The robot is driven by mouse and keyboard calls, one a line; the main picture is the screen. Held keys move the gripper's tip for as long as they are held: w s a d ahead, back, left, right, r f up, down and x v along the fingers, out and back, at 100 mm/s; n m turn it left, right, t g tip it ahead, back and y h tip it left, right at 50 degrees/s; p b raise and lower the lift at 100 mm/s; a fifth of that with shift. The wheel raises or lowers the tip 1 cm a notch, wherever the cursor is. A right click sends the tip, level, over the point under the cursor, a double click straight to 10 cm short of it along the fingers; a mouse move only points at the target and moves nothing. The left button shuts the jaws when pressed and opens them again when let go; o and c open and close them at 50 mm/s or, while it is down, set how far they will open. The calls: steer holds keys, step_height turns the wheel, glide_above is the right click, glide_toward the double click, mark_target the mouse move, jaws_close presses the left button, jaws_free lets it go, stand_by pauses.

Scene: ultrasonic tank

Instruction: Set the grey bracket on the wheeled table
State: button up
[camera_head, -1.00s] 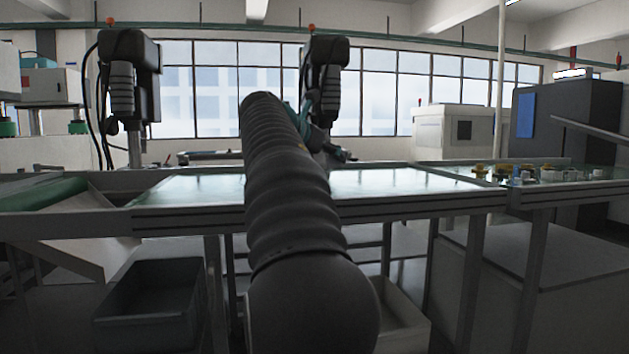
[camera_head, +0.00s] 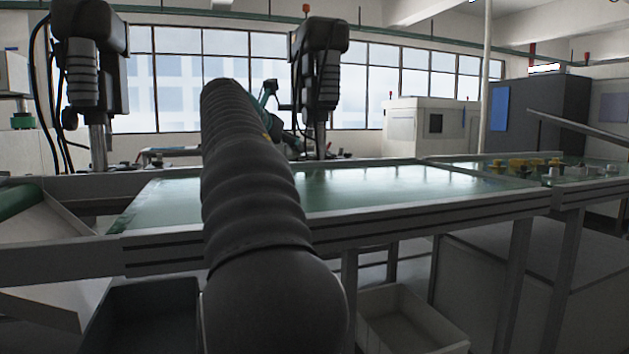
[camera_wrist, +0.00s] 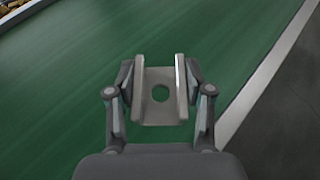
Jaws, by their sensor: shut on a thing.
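The grey bracket (camera_wrist: 160,112), a channel shape with two raised side walls and a round hole in its base, is between the fingers of my gripper (camera_wrist: 159,80) in the wrist view. My gripper is shut on its two side walls. A green surface with a pale edge strip lies below the bracket; the height of the gap is hard to tell. In the head view my arm hides the bracket and the gripper. I cannot make out a table with wheels in either view.
A long green-topped bench (camera_head: 400,185) with a metal frame crosses ahead. Several small yellow and white parts (camera_head: 525,165) lie on its right section. A dark bin (camera_head: 145,320) and a pale bin (camera_head: 405,325) stand below. The bench's middle is clear.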

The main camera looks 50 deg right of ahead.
steer(key=w+a+f, duration=0.1)
steer(key=w+f, duration=0.1)
steer(key=w, duration=0.1)
steer(key=w+a+f+b, duration=0.1)
steer(key=w+a+f, duration=0.1)
steer(key=w, duration=0.2)
steer(key=w+a+f, duration=0.2)
steer(key=w+f, duration=0.1)
steer(key=w, duration=0.1)
steer(key=shift+w+a+b, duration=0.15)
steer(key=shift+a+b, duration=0.1)
steer(key=shift+b, duration=0.15)
steer(key=shift+f+b, duration=0.8)
steer(key=shift+f, duration=1.15)
steer(key=shift+f, duration=0.15)
steer(key=o, duration=1.4)
steer(key=shift+a+r, duration=0.1)
steer(key=shift+r, duration=0.1)
steer(key=p+v, duration=0.1)
steer(key=v, duration=1)
steer(key=shift+a, duration=0.25)
steer(key=shift+a+r, duration=0.1)
steer(key=shift+a, duration=0.05)
